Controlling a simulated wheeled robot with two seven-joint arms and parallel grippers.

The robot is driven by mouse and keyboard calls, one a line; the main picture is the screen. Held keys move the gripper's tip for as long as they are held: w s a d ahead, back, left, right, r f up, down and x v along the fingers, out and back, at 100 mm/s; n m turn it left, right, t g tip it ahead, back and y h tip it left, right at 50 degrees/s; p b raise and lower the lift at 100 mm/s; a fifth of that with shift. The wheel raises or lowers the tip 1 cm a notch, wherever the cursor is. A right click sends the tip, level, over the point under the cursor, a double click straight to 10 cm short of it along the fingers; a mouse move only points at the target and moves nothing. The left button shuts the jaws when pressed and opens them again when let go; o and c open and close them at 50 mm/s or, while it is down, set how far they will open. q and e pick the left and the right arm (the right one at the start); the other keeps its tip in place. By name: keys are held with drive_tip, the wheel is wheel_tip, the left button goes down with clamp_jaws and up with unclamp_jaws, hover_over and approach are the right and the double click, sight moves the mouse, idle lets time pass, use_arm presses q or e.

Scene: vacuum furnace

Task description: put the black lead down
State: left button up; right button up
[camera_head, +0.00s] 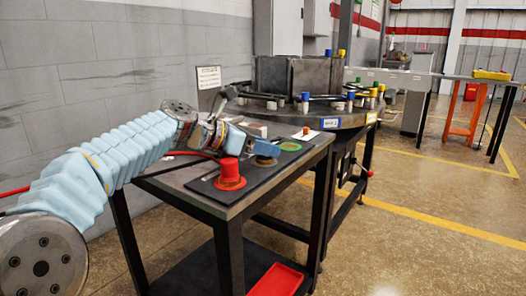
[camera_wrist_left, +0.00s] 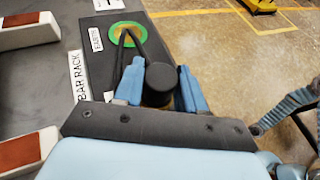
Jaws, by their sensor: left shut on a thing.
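My left gripper (camera_head: 262,148) is over the dark board (camera_head: 205,186) on the near table. In the left wrist view its two blue fingers (camera_wrist_left: 158,88) are closed around a black cylindrical piece, which I take to be the black lead (camera_wrist_left: 159,76). Dark rod-like lengths run from near it toward a green ring (camera_wrist_left: 127,24) beside a label reading EARTH. The green ring also shows in the head view (camera_head: 290,146), just right of the gripper. I cannot tell whether the lead touches the board. My right gripper is not in view.
A red flanged plug (camera_head: 230,175) stands on the board just left of the gripper. A round table (camera_head: 345,121) with several coloured-top posts stands behind. A red tray (camera_head: 277,279) sits on the lower shelf. Floor to the right is open.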

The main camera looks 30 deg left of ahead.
use_arm(q)
drive_tip(key=shift+r, duration=0.15)
drive_tip(key=o, duration=1.1)
drive_tip(key=shift+f, duration=0.2)
drive_tip(key=shift+o, duration=0.2)
drive_tip(key=shift+r, duration=0.1)
drive_tip(key=shift+s+a+r, duration=0.15)
drive_tip(key=shift+r, duration=0.05)
drive_tip(key=p+v, duration=0.1)
drive_tip(key=v, duration=1)
drive_tip(key=shift+s+a+p, duration=0.1)
drive_tip(key=shift+s+p, duration=0.25)
drive_tip(key=shift+p, duration=0.05)
